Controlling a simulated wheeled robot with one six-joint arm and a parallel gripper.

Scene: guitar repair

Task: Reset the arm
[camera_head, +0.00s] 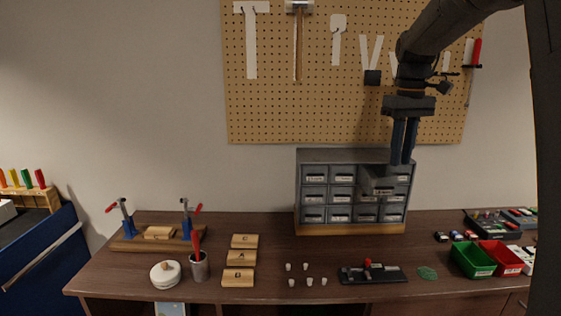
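My arm reaches in from the upper right, in front of the pegboard. My gripper (402,161) points down, with its dark fingers just above or in front of the top right of the small-parts drawer cabinet (345,155). The two fingers look close together, and I cannot tell whether a gap lies between them. I see nothing held in them. One drawer (378,185) of the cabinet, right of centre below the fingers, appears pulled out. The other drawers look closed.
The pegboard (270,110) with hanging tools is behind the arm. On the workbench (330,244) are lettered wooden blocks (240,257), a clamp fixture (130,242), a cup (200,268), small white pieces, a black tray (350,276), and green (470,262) and red (500,254) bins.

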